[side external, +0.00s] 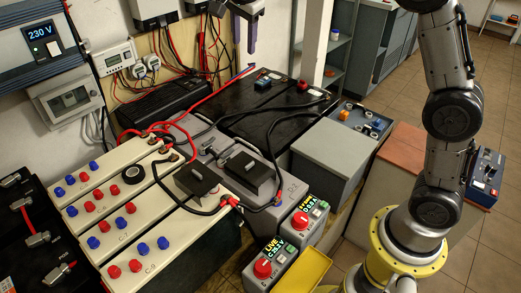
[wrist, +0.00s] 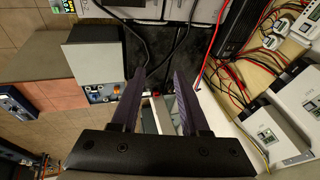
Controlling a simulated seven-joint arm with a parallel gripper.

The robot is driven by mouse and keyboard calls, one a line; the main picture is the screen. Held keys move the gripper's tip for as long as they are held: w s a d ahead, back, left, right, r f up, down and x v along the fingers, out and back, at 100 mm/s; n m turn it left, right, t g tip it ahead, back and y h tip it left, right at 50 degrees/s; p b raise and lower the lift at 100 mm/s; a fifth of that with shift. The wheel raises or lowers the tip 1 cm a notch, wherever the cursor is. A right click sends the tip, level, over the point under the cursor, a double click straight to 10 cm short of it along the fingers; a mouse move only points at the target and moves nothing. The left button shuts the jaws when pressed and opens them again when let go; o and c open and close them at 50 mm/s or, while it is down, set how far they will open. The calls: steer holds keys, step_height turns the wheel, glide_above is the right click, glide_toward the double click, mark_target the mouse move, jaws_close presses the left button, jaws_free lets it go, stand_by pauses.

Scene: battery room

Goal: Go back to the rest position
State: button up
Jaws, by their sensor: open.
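My gripper (side external: 245,33) is at the top of the side view, raised above the back of the battery bench, with its fingers pointing down. In the wrist view its two dark purple fingers (wrist: 152,103) stand apart with nothing held between them. Below and between the fingers the wrist view shows a pale post or panel and part of the bench equipment. The upper part of the gripper is cut off by the top edge of the side view.
Cream batteries (side external: 110,210) with red and blue caps fill the left front. A black battery (side external: 270,105) lies under my gripper. A white post (side external: 316,40) stands close to its right. Wall boxes (side external: 115,57) and red cables (side external: 215,90) are near. A grey box (side external: 333,150) stands right.

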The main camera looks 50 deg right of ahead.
steer(key=s+r+n+t+y, duration=0.1)
steer(key=s+r+n, duration=0.15)
steer(key=s, duration=0.85)
steer(key=s+r+n+t+y, duration=0.1)
steer(key=s+n, duration=0.3)
steer(key=s, duration=0.7)
steer(key=s+a+f+n+y, duration=0.1)
steer(key=s+f+n, duration=1)
steer(key=f, duration=0.1)
steer(key=shift+s+a, duration=0.25)
steer(key=shift+a, duration=0.15)
steer(key=shift+r, duration=0.1)
